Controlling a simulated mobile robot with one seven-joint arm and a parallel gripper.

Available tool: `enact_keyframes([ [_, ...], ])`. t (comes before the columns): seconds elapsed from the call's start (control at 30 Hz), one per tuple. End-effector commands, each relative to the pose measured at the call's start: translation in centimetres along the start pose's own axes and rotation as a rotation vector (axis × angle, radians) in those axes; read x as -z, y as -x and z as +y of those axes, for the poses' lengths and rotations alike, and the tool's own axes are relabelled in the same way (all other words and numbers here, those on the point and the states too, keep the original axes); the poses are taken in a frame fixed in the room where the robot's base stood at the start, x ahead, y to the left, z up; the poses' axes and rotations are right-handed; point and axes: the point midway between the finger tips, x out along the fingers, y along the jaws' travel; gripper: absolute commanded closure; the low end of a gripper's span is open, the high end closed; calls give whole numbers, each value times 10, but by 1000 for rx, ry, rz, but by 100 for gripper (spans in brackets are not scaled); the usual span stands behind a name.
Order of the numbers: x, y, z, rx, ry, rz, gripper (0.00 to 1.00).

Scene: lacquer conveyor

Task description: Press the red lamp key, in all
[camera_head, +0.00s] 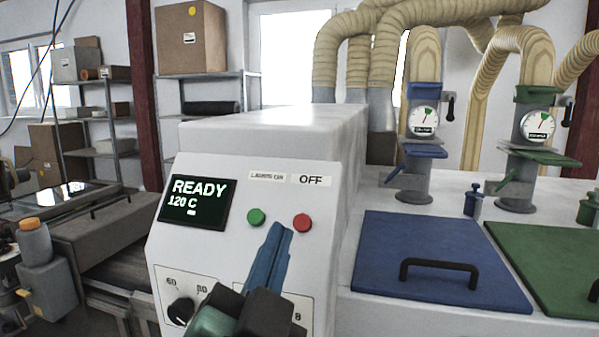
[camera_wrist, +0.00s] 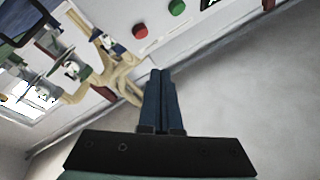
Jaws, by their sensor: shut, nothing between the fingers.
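The red key (camera_head: 302,223) is a round button on the white machine's front panel, below the OFF label (camera_head: 311,181). It also shows in the wrist view (camera_wrist: 140,31). A green key (camera_head: 256,216) sits to its left, below a label that seems to read LAMPS ON. My gripper (camera_head: 279,232) is shut and empty, with blue fingers pointing at the panel. In the head view its tips appear between and slightly below the two keys. In the wrist view the fingertips (camera_wrist: 160,72) appear apart from the red key. Both keys are uncovered.
A dark display (camera_head: 197,201) reads READY 120 C. A black knob (camera_head: 181,311) is low on the panel. A blue lid (camera_head: 438,262) and a green lid (camera_head: 555,268) with black handles lie to the right. Pipes with gauges (camera_head: 424,119) stand behind them.

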Motion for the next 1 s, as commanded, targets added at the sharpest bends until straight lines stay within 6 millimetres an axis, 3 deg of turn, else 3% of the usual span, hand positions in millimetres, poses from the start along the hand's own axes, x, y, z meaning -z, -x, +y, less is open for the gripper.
enact_keyframes([
  [0.03,14,-6,-12,-14,-11,-13,100],
  [0.33,34,-15,-28,-84,-73,-51,100],
  [1.0,35,-18,-29,-108,-93,-61,100],
])
